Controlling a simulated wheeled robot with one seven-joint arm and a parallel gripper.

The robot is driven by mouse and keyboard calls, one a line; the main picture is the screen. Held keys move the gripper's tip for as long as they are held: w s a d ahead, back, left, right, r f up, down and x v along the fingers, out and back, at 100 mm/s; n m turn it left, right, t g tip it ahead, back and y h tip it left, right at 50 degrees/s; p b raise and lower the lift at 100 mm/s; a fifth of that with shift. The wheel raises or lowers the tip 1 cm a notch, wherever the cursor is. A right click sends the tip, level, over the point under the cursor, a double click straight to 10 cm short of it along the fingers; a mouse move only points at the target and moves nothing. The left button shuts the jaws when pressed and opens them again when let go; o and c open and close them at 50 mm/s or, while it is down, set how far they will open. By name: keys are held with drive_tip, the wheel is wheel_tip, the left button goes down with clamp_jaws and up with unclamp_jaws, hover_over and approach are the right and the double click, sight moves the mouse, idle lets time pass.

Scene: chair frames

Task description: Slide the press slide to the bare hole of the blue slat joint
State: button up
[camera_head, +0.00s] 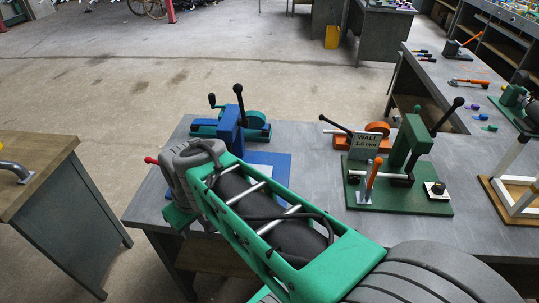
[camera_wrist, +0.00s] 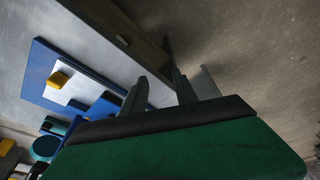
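My gripper (camera_wrist: 156,62) shows as two dark fingers in the wrist view, spread apart with nothing between them. In the head view it is hidden behind my grey wrist and green arm. A blue press (camera_head: 232,126) with a black-knobbed lever stands just beyond my wrist on a blue base plate (camera_head: 275,165). In the wrist view, the blue plate (camera_wrist: 40,82) carries a pale sheet and a yellow block (camera_wrist: 59,79), left of the fingers and apart from them. A white chair frame (camera_head: 512,160) is cut off at the right. I cannot make out the press slide or the bare hole.
A red-tipped lever (camera_head: 151,160) sticks out left of my wrist. A wood-topped bench (camera_head: 30,150) is at left, with floor between.

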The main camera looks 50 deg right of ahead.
drive_tip(key=w+d+r+n+p, duration=0.25)
drive_tip(key=w+d+p, duration=0.2)
drive_tip(key=d, duration=0.55)
drive_tip(key=s+d+f+n+y+p, duration=0.1)
drive_tip(key=s+d+n+p, duration=0.1)
drive_tip(key=d, duration=0.6)
drive_tip(key=s+d+f+n+y+p, duration=0.1)
drive_tip(key=s+d+n+p, duration=0.1)
drive_tip(key=d, duration=0.7)
drive_tip(key=shift+f, duration=0.3)
drive_tip(key=b+x, duration=0.3)
drive_tip(key=x, duration=0.5)
drive_tip(key=shift+w+a+b, duration=0.15)
drive_tip(key=shift+w+b, duration=0.05)
drive_tip(key=shift+b, duration=0.15)
drive_tip(key=shift+c, duration=0.2)
drive_tip(key=shift+r, duration=0.15)
clamp_jaws()
